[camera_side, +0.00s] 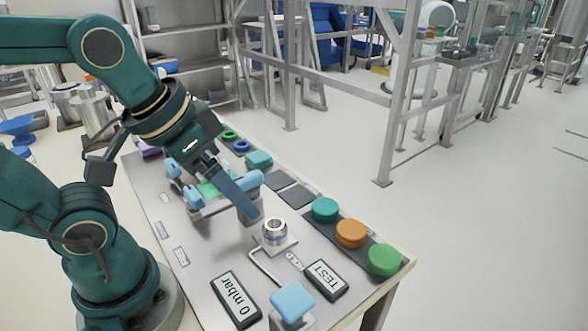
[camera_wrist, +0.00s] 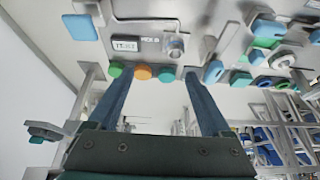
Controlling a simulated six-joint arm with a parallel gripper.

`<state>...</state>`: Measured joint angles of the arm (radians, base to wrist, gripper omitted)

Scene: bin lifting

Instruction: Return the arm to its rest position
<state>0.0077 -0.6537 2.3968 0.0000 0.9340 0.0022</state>
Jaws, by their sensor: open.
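My teal arm reaches over the work table from the left in the side view. My gripper (camera_side: 236,190) points down and right above the table, near a light blue and green fixture (camera_side: 215,190). In the wrist view my gripper (camera_wrist: 150,80) has its two dark blue fingers wide apart, with nothing between them. The fingertips lie near the row of coloured buttons in that view. The far finger is partly hidden in the side view.
The table (camera_side: 208,265) holds a metal cylinder fitting (camera_side: 275,232), a "0 mbar" display (camera_side: 235,299), a "TEST" display (camera_side: 325,279) and a light blue block (camera_side: 292,301). Teal (camera_side: 324,209), orange (camera_side: 351,234) and green (camera_side: 384,260) buttons line the right edge.

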